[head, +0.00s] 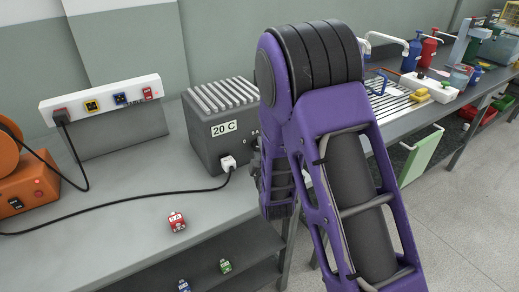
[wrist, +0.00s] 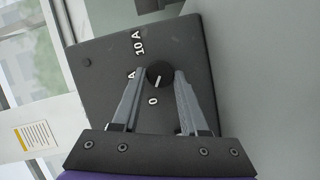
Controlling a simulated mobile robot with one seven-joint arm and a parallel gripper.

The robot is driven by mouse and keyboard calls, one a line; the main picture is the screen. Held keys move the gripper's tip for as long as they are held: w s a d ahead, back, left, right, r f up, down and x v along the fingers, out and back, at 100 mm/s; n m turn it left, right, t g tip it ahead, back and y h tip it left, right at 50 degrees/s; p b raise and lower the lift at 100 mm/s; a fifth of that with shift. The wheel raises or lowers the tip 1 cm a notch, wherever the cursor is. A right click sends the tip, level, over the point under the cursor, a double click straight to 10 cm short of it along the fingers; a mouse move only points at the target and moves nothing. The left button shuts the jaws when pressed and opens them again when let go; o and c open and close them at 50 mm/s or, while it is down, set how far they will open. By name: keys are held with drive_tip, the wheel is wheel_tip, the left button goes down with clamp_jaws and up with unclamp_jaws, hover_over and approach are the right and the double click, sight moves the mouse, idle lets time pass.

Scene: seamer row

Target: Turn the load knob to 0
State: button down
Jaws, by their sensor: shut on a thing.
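The load knob (wrist: 160,70) is a round black dial with a short white mark, on the dark face of a grey load box (wrist: 100,45). The mark points down towards the printed 0, slightly left. Labels "10 A" and "A" stand above and left of the knob. My gripper (wrist: 161,76) has one finger on each side of the knob and is shut on it. In the head view the load box (head: 205,149) has a ribbed top and a "20 C" label.
A white plug (head: 228,163) with a black cable sits in the box's side. A white socket strip (head: 100,101) and an orange reel (head: 12,160) stand left. Bottles and a dish rack are at right.

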drive_tip(key=shift+n, duration=0.4)
drive_tip(key=shift+c, duration=2.2)
unclamp_jaws()
